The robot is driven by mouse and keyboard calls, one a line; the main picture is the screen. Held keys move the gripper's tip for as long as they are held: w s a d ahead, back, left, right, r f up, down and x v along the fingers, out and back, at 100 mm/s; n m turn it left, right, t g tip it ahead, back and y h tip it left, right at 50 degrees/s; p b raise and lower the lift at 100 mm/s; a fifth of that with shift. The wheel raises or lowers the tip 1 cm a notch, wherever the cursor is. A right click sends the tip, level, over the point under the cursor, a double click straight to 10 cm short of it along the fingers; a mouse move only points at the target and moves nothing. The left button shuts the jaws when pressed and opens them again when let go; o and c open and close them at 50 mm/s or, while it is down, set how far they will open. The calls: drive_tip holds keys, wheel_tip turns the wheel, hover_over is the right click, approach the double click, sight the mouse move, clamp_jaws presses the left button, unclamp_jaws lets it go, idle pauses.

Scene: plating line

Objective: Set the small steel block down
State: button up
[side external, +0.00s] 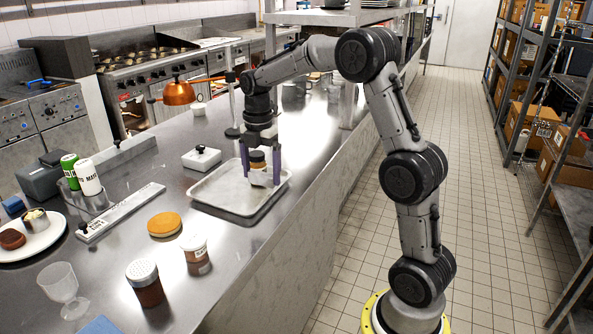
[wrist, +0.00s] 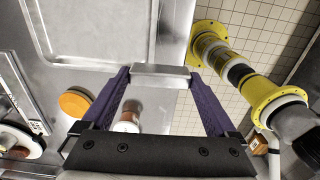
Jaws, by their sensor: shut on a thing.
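The small steel block (wrist: 161,76) is gripped between the purple fingers in the wrist view. In the side view the block (side external: 261,179) shows pale grey at the fingertips. My gripper (side external: 260,180) points down over the right part of the shallow metal tray (side external: 213,205). The tray also shows at the upper left of the wrist view (wrist: 58,61), where its visible floor is bare. I cannot tell how far the block is from the tray. A dark-topped round thing (side external: 257,157) shows between the fingers; its base is hidden.
A white block with a black knob (side external: 201,158) stands behind the tray. A tan disc (side external: 164,224), a white-and-brown tub (side external: 195,247) and a shaker (side external: 145,283) stand nearer. A copper lamp (side external: 180,92) hangs behind. The counter edge runs close along the tray's right side.

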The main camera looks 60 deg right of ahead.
drive_tip(key=s+d+r, duration=0.1)
drive_tip(key=s+d, duration=0.2)
drive_tip(key=d, duration=0.5)
drive_tip(key=s+d+r+m, duration=0.1)
drive_tip(key=s+d, duration=0.3)
drive_tip(key=d, duration=0.4)
drive_tip(key=shift+s+d+r, duration=0.2)
drive_tip(key=shift+d+r, duration=0.05)
drive_tip(key=shift+r, duration=0.4)
drive_tip(key=w+d+f, duration=0.8)
drive_tip(key=w, duration=0.1)
drive_tip(key=shift+d, duration=0.25)
drive_tip(key=shift+w+d+f, duration=0.45)
drive_tip(key=shift+w+f, duration=0.05)
drive_tip(key=shift+f, duration=0.3)
drive_tip(key=shift+w+d+f, duration=0.1)
drive_tip(key=shift+d+f, duration=0.05)
drive_tip(key=shift+f, duration=1.35)
drive_tip(key=shift+f, duration=0.2)
